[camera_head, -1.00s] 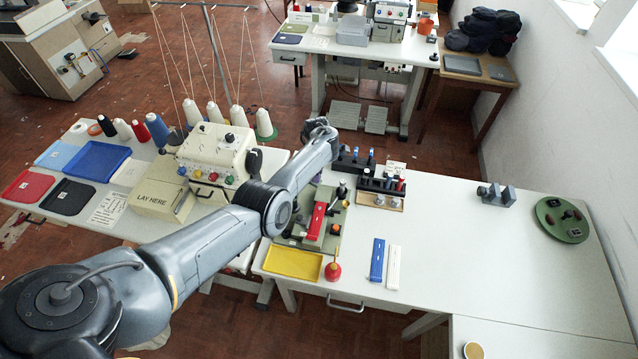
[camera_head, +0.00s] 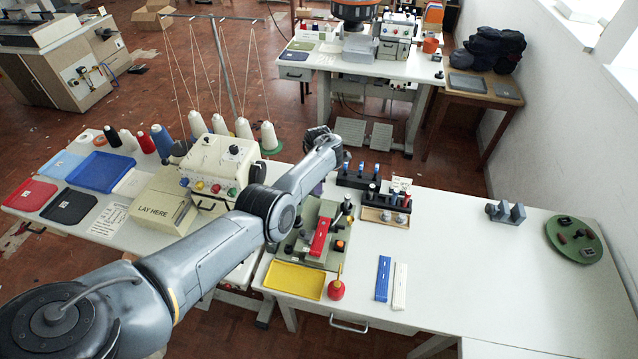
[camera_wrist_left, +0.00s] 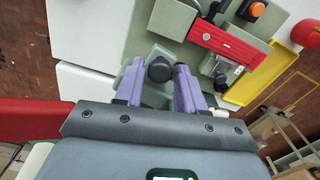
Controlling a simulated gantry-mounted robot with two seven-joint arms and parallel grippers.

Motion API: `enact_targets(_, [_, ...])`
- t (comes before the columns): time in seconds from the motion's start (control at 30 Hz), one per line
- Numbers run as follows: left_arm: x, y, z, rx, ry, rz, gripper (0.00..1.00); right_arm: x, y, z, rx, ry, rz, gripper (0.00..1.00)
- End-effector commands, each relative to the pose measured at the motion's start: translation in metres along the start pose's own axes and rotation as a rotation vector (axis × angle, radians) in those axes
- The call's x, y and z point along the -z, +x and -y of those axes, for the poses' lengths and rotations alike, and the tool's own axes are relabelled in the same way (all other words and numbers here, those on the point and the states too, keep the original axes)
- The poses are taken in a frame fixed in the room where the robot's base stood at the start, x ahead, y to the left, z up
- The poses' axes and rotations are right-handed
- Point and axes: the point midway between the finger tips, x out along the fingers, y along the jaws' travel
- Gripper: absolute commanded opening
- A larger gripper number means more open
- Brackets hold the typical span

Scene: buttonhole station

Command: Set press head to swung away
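The green buttonhole press (camera_head: 312,250) stands on the white table, with a red strip (camera_head: 320,236) lying across it. In the left wrist view the press shows as grey-green blocks, with the red strip (camera_wrist_left: 230,42) to the upper right. A black round knob (camera_wrist_left: 160,69) sits on a grey-green part there. I cannot tell for sure that this part is the press head. My left gripper (camera_wrist_left: 178,75) is open, its two purple fingers on either side of the knob, with gaps visible. In the head view my left forearm hides most of this gripper. My right gripper is not in view.
A yellow tray (camera_head: 294,280) and a red oil bottle (camera_head: 336,290) stand in front of the press. Blue (camera_head: 383,278) and white (camera_head: 399,286) strips lie to its right. A black rack (camera_head: 384,208) stands behind it. The table's right side is mostly clear.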

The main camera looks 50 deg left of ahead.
Motion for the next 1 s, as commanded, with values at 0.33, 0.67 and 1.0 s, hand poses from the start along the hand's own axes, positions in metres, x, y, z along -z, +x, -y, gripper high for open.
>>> enact_targets(0.33, [0.000,0.000,0.000,0.000,0.000,0.001,0.55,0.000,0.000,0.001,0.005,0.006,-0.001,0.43])
enact_targets(0.67, [-0.001,-0.032,-0.001,-0.002,0.000,0.002,0.55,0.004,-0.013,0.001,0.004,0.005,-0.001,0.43])
enact_targets(1.0, [0.000,-0.087,0.000,-0.002,0.000,0.001,0.55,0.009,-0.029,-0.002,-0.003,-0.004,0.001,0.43])
